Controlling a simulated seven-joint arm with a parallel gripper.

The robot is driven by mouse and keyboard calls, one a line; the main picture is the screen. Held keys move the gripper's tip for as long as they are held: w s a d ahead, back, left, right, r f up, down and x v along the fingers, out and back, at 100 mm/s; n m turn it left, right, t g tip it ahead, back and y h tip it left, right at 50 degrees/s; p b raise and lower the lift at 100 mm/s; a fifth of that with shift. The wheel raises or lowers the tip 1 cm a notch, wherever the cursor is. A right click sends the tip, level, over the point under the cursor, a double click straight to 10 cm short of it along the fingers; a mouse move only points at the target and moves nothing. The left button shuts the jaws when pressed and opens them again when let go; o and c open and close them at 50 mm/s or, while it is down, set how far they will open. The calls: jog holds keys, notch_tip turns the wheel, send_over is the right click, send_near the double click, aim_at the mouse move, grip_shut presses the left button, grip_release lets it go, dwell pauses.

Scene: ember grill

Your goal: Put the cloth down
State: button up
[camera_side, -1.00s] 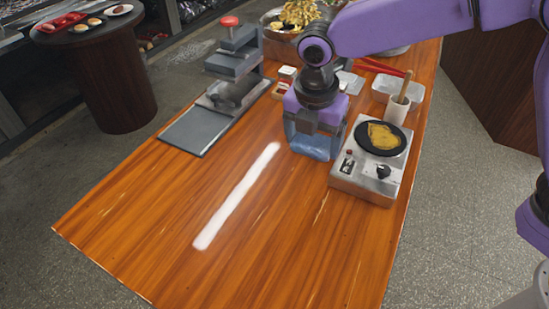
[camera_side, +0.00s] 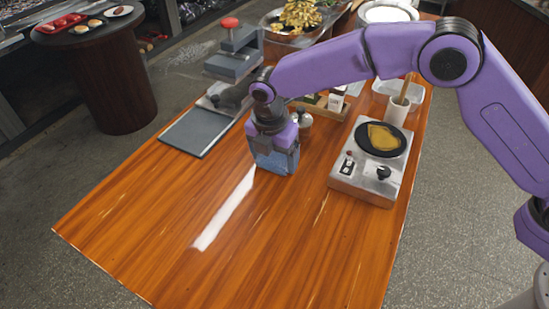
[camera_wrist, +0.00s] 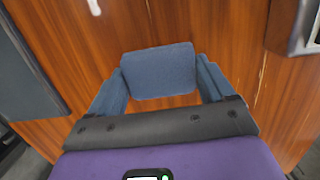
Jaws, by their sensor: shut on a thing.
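The blue cloth (camera_side: 277,163) hangs at the lower end of my gripper (camera_side: 276,158) in the side view, low over the middle of the wooden table. In the wrist view the cloth (camera_wrist: 158,70) is a folded, rounded blue block between the two blue fingers of my gripper (camera_wrist: 161,85). The gripper is shut on it. I cannot tell whether the underside of the cloth touches the table.
A white streak (camera_side: 226,208) lies on the wooden table (camera_side: 130,230) in front of the gripper. A hot plate (camera_side: 362,185) with a black pan stands at right. A grey press (camera_side: 199,133) stands at left. The table's front is clear.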

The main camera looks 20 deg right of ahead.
aim_at(271, 162)
jog(key=shift+f, duration=0.6)
jog(key=shift+f, duration=0.3)
jog(key=shift+s+d+f, duration=0.1)
jog(key=shift+f, duration=0.35)
jog(key=o, duration=1)
jog(key=shift+c, duration=0.2)
notch_tip(271, 162, up, 13)
jog(key=s+a, duration=0.1)
jog(key=shift+a+r, duration=0.2)
jog(key=shift+a, duration=0.05)
